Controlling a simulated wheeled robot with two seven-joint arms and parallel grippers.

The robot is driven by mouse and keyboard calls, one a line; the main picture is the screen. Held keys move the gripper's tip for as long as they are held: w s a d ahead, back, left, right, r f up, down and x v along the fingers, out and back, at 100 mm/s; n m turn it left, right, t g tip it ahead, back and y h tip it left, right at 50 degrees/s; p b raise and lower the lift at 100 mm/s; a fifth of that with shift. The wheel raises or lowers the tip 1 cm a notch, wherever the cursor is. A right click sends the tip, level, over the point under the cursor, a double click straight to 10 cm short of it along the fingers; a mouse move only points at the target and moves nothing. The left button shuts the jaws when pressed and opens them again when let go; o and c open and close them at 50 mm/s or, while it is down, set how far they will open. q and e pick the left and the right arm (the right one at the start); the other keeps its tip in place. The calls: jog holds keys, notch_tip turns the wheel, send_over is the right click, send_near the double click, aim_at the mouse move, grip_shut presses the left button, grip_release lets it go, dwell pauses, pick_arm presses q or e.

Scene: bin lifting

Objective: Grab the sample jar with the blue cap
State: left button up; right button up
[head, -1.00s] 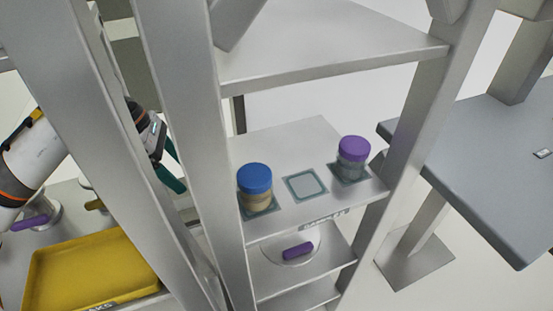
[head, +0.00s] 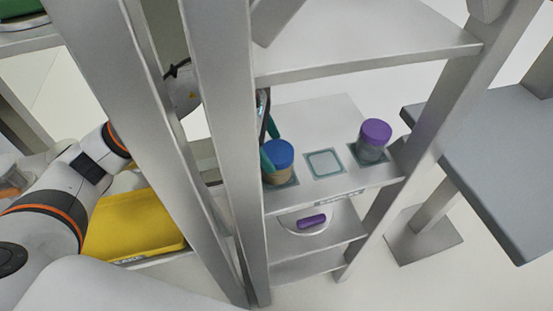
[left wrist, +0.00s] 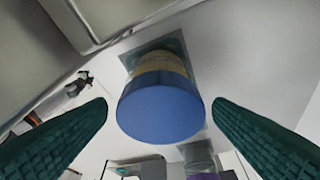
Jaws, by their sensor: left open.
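The sample jar with the blue cap (head: 279,154) stands upright on a square pad on the middle shelf, just right of a rack post. My left gripper (head: 268,144) reaches behind the post, with its green fingers at the jar. In the left wrist view the blue cap (left wrist: 160,113) lies between the two open green fingers (left wrist: 160,125), with a gap on each side. The post hides part of the gripper in the head view. My right gripper is not in view.
A jar with a purple cap (head: 374,134) stands at the right end of the same shelf (head: 330,112). An empty square pad (head: 324,163) lies between the jars. Grey rack posts (head: 222,120) stand close to my left arm. A yellow tray (head: 130,225) is at lower left.

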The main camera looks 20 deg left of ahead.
aim_at(275, 150)
pick_arm(q)
jog(key=shift+w+d+f+p, duration=0.15)
jog(key=shift+d+f+p, duration=0.35)
jog(key=shift+d+f, duration=0.35)
jog(key=shift+f, duration=0.55)
jog(key=shift+c, duration=0.2)
jog(key=c, duration=0.9)
jog(key=shift+r, duration=0.15)
